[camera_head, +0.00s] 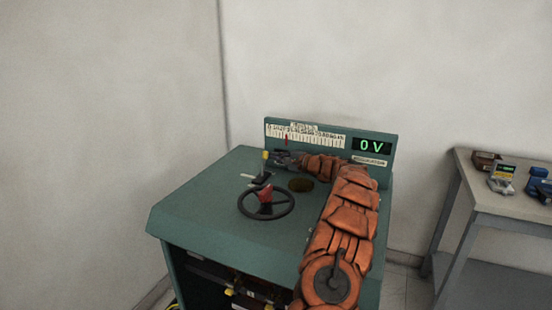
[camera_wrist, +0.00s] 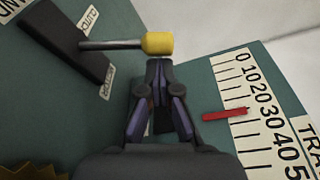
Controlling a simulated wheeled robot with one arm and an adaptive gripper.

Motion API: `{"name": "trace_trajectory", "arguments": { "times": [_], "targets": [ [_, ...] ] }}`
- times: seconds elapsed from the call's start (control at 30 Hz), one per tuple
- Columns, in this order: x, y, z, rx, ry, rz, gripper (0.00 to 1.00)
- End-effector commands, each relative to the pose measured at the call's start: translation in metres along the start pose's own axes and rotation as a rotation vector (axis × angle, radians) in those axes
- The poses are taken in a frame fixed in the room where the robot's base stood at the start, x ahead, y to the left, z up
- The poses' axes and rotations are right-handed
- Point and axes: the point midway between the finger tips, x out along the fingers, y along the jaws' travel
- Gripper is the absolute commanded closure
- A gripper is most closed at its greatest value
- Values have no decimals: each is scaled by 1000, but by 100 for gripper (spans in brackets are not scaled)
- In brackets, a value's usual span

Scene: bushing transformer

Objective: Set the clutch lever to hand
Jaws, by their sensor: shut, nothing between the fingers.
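The clutch lever has a yellow knob (camera_wrist: 157,43) on a thin metal rod, rising from a black slotted base (camera_wrist: 65,42) in the wrist view. One label at the picture's top left is partly cut off and seems to read HAND. Another label (camera_wrist: 107,82) beside the base's lower end seems to read MOTOR. In the head view the yellow knob (camera_head: 265,155) stands above the green console. My gripper (camera_wrist: 160,64) is shut and empty, its fingertips right by the knob; I cannot tell whether they touch. In the head view my gripper (camera_head: 274,157) is just right of the knob.
A black handwheel with a red hub (camera_head: 265,196) stands in front of the lever. Behind is an upright panel with a scale (camera_head: 310,137) and a display (camera_head: 371,146) reading 0 V. A grey side table (camera_head: 500,208) with several devices stands at right.

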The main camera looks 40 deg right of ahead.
Motion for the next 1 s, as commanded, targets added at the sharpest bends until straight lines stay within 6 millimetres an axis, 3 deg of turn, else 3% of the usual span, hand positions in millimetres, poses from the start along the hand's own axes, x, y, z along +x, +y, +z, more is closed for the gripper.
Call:
{"name": "trace_trajectory", "arguments": {
  "times": [1.0],
  "targets": [
    [-2, 4, 17, -206, -4, -50, 100]
  ]
}}
